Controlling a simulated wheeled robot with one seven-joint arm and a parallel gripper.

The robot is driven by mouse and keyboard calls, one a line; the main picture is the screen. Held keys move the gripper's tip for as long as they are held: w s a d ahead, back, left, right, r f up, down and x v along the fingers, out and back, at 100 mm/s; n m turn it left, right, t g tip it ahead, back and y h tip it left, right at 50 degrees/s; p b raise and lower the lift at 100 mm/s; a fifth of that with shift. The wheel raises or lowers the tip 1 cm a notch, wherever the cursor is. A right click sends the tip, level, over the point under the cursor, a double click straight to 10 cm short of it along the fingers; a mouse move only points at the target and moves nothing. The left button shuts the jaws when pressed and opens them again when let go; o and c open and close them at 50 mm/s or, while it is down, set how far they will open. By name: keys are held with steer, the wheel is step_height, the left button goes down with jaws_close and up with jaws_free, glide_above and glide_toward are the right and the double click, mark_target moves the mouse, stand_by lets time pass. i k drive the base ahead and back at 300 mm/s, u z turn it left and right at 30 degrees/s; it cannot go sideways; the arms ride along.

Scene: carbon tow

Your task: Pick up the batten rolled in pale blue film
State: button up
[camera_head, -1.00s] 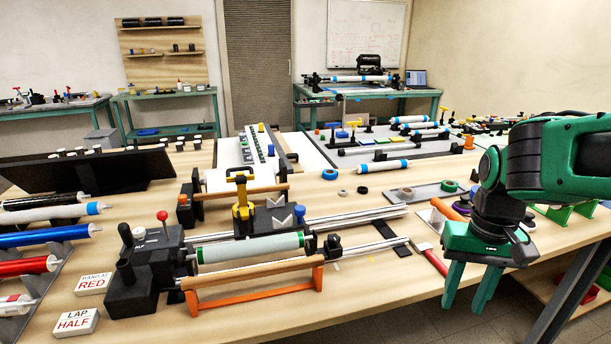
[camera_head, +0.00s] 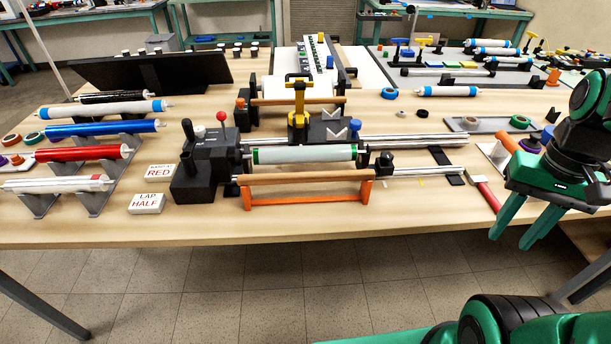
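On the left rack, a whitish batten with blue end bands (camera_head: 102,110) lies between a black batten above and a blue one below. More white battens with blue bands lie at the back right, one near the middle (camera_head: 445,91) and one further back (camera_head: 492,51). I cannot tell for sure which is rolled in pale blue film. A pale batten with green ends (camera_head: 305,154) sits in the winding machine. My gripper (camera_head: 518,237) is at the right, fingers apart and pointing down, empty, beyond the table's front edge and away from every batten.
The left rack (camera_head: 92,190) also holds red and white-red battens (camera_head: 84,153). The black winder (camera_head: 205,165) and its orange-legged wooden bar (camera_head: 305,179) fill the table's middle. Two label blocks (camera_head: 147,203) stand left of it. The front strip of the table (camera_head: 330,222) is clear.

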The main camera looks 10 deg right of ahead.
mark_target(362, 174)
steer(key=u, duration=2.1)
steer(key=k, duration=1.5)
steer(key=z, duration=1)
steer(key=i, duration=1)
steer(key=u, duration=0.05)
